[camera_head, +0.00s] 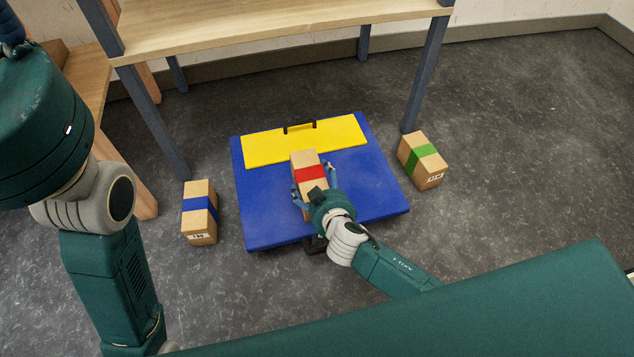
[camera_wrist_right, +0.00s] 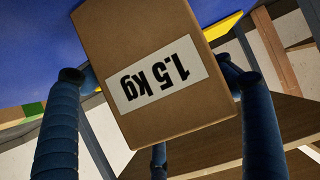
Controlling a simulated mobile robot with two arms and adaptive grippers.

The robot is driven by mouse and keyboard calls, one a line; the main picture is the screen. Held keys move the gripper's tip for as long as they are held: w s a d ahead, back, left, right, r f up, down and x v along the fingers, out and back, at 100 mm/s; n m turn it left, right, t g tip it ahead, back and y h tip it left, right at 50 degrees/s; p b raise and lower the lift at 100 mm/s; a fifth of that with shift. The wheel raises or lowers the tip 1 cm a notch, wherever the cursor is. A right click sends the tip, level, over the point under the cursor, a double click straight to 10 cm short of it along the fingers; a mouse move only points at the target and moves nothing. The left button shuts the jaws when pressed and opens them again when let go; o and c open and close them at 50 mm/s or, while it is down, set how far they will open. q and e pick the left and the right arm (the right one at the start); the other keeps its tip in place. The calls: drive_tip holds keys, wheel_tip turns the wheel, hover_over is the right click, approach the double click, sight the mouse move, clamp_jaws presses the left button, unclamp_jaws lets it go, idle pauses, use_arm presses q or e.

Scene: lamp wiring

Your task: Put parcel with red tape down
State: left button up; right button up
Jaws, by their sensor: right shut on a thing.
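The parcel with red tape (camera_head: 308,173) is a brown box over the blue platform (camera_head: 255,205), partly across its yellow strip (camera_head: 275,145). My right gripper (camera_head: 313,182) is shut on it, with fingers on both sides. I cannot tell whether the parcel touches the platform. In the right wrist view, the parcel (camera_wrist_right: 150,55) shows an upside-down label reading 1.5 kg; its tape is hidden there. My left arm stands at the left of the head view. Only a bit of blue, probably its gripper (camera_head: 10,28), shows at the upper left corner, cut off.
A parcel with blue tape (camera_head: 200,225) stands on the floor left of the platform. A parcel with green tape (camera_head: 428,170) stands to its right. A wooden table (camera_head: 250,28) with grey legs is behind. The grey floor at the right is clear.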

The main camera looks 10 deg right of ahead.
drive_tip(key=shift+w+a+r, duration=0.1)
drive_tip(key=shift+w+r, duration=0.1)
drive_tip(key=shift+r, duration=0.15)
drive_tip(key=shift+f, duration=0.15)
drive_tip(key=o, duration=1.9)
drive_tip(key=shift+s+f, duration=0.2)
drive_tip(key=shift+f, duration=0.05)
drive_tip(key=shift+o, duration=0.2)
drive_tip(key=shift+r, duration=0.1)
